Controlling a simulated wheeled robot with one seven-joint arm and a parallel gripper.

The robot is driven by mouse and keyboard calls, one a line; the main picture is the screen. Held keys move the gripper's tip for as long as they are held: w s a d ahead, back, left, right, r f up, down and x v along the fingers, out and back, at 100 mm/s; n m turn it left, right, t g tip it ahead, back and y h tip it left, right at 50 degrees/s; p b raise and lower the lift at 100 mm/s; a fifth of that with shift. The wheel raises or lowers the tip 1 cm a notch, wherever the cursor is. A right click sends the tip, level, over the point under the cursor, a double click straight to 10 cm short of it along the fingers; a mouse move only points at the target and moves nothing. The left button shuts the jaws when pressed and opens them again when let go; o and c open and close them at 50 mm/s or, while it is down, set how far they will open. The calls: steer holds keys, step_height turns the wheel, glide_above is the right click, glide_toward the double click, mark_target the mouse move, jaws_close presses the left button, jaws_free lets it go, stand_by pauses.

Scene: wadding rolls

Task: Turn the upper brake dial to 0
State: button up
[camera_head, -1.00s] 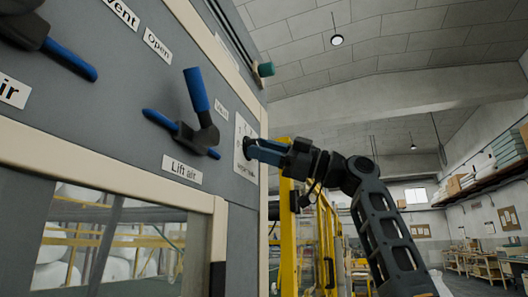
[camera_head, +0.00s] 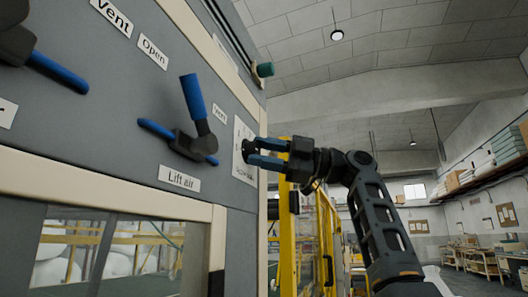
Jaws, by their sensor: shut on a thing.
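The brake dial (camera_head: 247,148) is a small dark knob on a white scale plate (camera_head: 244,172) near the right edge of the grey panel. My gripper (camera_head: 253,152) reaches in from the right, with its two blue fingers one above the other. It is shut on the dial, which is mostly hidden between the fingertips. The dial's pointer and the numbers on the plate are too small and covered to read.
To the left, a blue-handled lever valve (camera_head: 196,100) stands out from the panel above the "Lift air" label (camera_head: 180,178). Another blue handle (camera_head: 58,72) is at far left. A yellow frame (camera_head: 287,230) stands behind my gripper.

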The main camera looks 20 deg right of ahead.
steer(key=o, duration=1)
steer(key=shift+o, duration=0.2)
steer(key=b+v, duration=0.1)
steer(key=v, duration=0.6)
steer(key=shift+d, duration=0.35)
steer(key=shift+s, duration=0.1)
steer(key=shift+f, duration=0.1)
